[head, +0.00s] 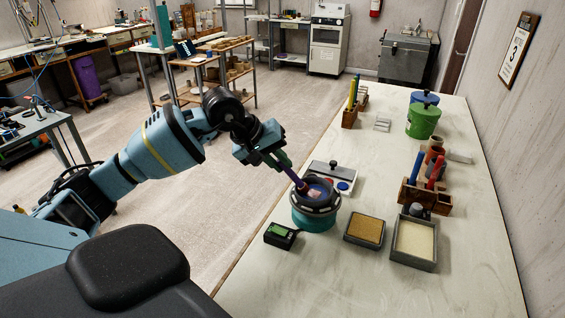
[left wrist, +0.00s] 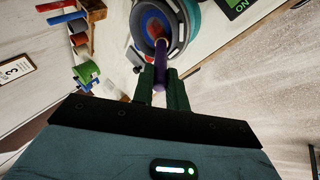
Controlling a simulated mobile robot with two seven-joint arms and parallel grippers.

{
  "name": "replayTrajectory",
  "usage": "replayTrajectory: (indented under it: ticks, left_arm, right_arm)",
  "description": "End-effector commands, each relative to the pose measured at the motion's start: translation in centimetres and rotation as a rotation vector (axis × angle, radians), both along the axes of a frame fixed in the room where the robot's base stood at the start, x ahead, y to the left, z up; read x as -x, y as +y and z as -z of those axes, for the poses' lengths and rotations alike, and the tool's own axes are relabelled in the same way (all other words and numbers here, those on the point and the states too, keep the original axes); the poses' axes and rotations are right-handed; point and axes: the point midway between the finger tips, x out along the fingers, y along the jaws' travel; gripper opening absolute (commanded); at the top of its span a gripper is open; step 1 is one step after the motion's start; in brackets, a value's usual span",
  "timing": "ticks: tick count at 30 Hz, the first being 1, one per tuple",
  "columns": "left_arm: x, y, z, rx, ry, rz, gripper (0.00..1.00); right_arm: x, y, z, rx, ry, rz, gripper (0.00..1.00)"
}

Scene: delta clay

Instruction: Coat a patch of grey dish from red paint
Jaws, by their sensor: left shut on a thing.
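My left gripper (head: 284,164) is shut on a brush with a purple handle (head: 294,177), held slanting downward; the handle also shows in the left wrist view (left wrist: 161,62). The brush's lower end reaches into the grey dish (head: 318,209), which sits on a teal round stand (head: 315,224). In the left wrist view, the dish's inside (left wrist: 147,22) shows blue with a red area in the middle. The brush end overlaps the red area; whether it touches is unclear. A white paint palette (head: 345,174) with a blue well stands just behind the dish, partly hidden. My right gripper is out of view.
A small device with a green display (head: 281,235) is left of the stand. A tan-filled tray (head: 364,229) and a cream-filled tray (head: 415,241) are to its right. Wooden holders (head: 424,195) and a green tin (head: 423,120) stand farther along. The table's front right is clear.

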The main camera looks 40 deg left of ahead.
Motion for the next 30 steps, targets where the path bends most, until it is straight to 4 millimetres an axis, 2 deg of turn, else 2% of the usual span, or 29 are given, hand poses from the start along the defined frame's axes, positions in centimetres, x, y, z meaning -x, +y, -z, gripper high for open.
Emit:
replayTrajectory:
  ticks: [10, 21, 30]
  left_arm:
    - [0.0, -0.2, 0.1, 0.000, 0.001, 0.002, 0.00]
    - [-0.5, -2.5, -0.1, 0.001, -0.002, 0.001, 0.00]
    - [-0.6, -2.9, 0.0, 0.001, 0.000, 0.002, 0.00]
  right_arm:
    - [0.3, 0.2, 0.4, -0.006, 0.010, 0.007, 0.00]
    - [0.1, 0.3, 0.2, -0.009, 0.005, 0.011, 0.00]
    - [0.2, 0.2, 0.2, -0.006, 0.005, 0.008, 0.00]
